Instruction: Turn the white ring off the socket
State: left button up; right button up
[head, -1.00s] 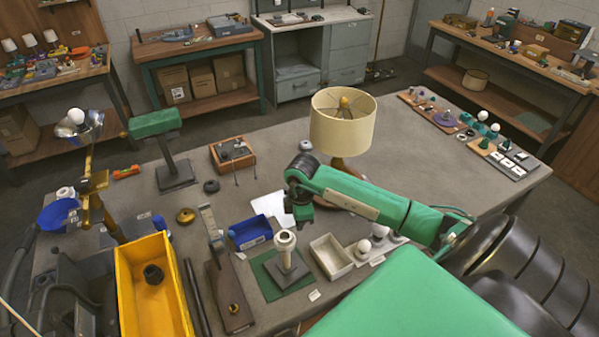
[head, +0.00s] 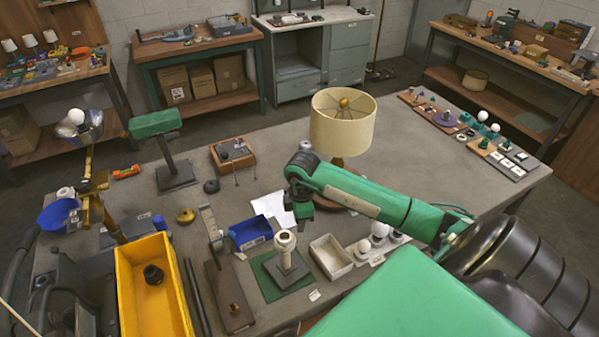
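The socket (head: 286,259) stands upright on a small grey plate on a green mat near the table's front. The white ring (head: 285,239) sits around its upper part. My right gripper (head: 302,217) hangs pointing down from the green arm, just behind and above the socket in the picture. It looks apart from the ring. Its fingers are small and dark, so I cannot tell whether they are open or shut.
A blue tray (head: 251,243) and a cream tray (head: 316,247) flank the socket. White bulbs (head: 379,230) stand to the right. A lamp with a cream shade (head: 316,130) stands behind my arm. A yellow bin (head: 122,285) is at the left. The table's right middle is clear.

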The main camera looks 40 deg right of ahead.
notch_tip(320, 180, up, 13)
jog(key=b, duration=0.4)
jog(key=shift+d, duration=0.25)
